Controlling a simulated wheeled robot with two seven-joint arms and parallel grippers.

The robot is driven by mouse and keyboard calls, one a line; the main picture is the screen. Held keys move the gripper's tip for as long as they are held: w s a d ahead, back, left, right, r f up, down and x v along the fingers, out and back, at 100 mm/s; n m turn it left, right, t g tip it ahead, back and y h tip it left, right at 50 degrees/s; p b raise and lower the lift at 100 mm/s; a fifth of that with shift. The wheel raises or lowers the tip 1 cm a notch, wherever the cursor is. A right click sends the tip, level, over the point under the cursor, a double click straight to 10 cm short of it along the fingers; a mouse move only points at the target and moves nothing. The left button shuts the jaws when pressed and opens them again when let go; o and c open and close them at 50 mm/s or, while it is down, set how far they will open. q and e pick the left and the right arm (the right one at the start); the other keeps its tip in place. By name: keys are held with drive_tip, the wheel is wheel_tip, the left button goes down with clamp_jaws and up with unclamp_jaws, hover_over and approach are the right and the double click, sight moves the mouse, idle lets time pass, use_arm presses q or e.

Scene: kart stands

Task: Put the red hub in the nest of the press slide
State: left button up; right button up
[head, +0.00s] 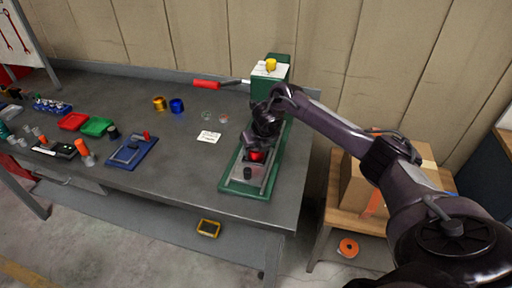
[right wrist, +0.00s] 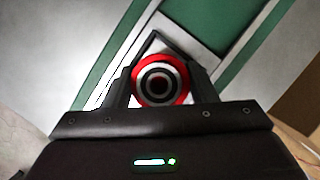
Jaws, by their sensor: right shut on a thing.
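The red hub (head: 256,156) is between the fingers of my right gripper (head: 258,149), which is shut on it, above the press slide. In the right wrist view the hub (right wrist: 160,80) shows end-on as a red ring with a pale band and dark bore, a finger on each side. The press has a green base (head: 228,187) with a grey slide (head: 237,181); a dark round part (head: 247,173) sits near the slide's front. The nest is not clearly visible, and I cannot tell whether the hub touches the slide. My left gripper is out of view.
The green press column (head: 266,88) with a yellow knob (head: 270,65) stands behind. A white card (head: 208,136) lies left of the press. The bench between is mostly clear.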

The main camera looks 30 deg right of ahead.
drive_tip(key=o, duration=1.2)
drive_tip(key=shift+r, duration=0.1)
drive_tip(key=v, duration=0.5)
drive_tip(key=shift+r+b, duration=0.25)
drive_tip(key=shift+b, duration=0.05)
drive_tip(key=p+v, duration=0.2)
drive_tip(key=v, duration=0.4)
drive_tip(key=shift+s+r, duration=0.15)
drive_tip(key=shift+s, duration=0.1)
drive_tip(key=shift+a, duration=0.1)
